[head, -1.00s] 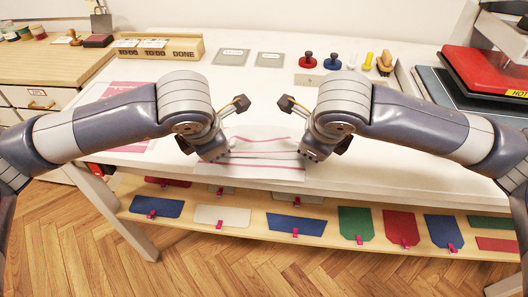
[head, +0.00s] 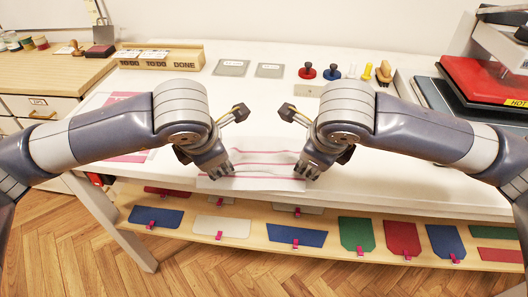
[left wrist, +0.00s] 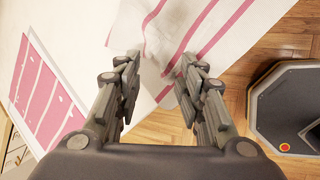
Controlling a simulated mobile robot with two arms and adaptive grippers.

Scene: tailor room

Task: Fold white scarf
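The white scarf (head: 262,184) with pink stripes lies at the front edge of the white table, between my two grippers. Its middle looks slightly wavy in the head view. It also fills the top of the left wrist view (left wrist: 185,25). My left gripper (head: 222,172) is at the scarf's left side. In the left wrist view its fingers (left wrist: 158,72) stand apart, with the scarf's edge beyond and between them; I see no clear grip. My right gripper (head: 311,172) is at the scarf's right side, its fingers pointing down; whether it is open or shut is unclear.
A pink and white panel (left wrist: 52,105) lies left of the scarf. A heat press (head: 480,85) stands at the right. Stamps (head: 307,71), grey plates (head: 231,67) and a labelled wooden box (head: 160,61) line the back. Cloth pieces lie on the lower shelf (head: 190,221).

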